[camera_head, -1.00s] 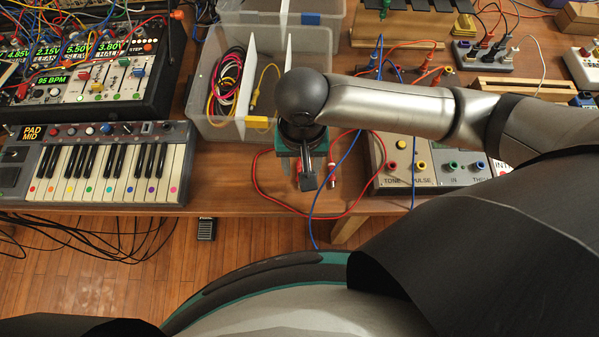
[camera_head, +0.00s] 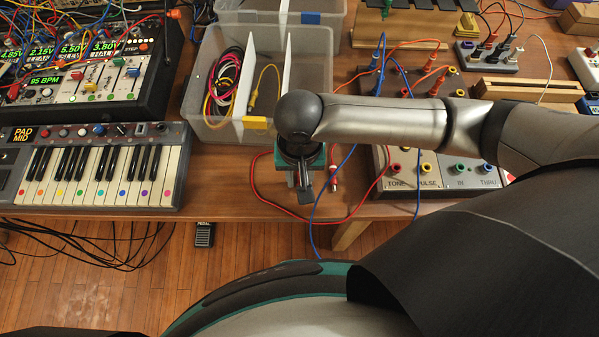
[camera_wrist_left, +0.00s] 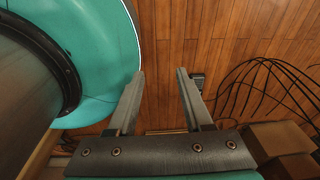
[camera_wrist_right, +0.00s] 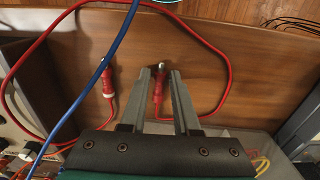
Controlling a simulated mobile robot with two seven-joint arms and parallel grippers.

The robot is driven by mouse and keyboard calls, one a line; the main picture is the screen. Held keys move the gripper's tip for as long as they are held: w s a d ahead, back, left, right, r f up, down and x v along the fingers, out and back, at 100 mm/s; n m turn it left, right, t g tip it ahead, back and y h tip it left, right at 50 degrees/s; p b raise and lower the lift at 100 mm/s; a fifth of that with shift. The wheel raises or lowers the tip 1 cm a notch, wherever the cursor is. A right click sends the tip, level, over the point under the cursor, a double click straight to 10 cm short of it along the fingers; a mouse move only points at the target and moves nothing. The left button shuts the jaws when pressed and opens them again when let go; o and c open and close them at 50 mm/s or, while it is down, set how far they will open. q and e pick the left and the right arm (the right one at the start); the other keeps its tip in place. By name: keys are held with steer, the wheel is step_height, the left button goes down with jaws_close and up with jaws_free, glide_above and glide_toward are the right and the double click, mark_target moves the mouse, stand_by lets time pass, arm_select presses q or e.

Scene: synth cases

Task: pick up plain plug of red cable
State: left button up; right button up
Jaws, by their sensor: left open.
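The red cable (camera_head: 259,188) lies in a loop on the wooden table and also shows in the right wrist view (camera_wrist_right: 228,72). Its plain red plug (camera_wrist_right: 158,92) has a metal tip towards the top of that view. My right gripper (camera_head: 306,196) points down over it; in the right wrist view its open fingers (camera_wrist_right: 160,71) stand on either side of the plug. I cannot tell whether they touch it. Another red plug (camera_wrist_right: 108,82), with what looks like a light band, lies to the left. My left gripper (camera_wrist_left: 160,72) is open and empty above the floor.
A blue cable (camera_wrist_right: 96,76) crosses left of the right gripper. A clear divided bin (camera_head: 212,132) stands behind it. A keyboard (camera_head: 98,167) is at left, and a module with coloured sockets (camera_head: 432,170) is at right.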

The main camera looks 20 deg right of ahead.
jaws_close()
arm_select(q)
steer(key=shift+s+d, duration=0.1)
steer(key=shift+d, duration=0.25)
steer(key=shift+s, duration=0.25)
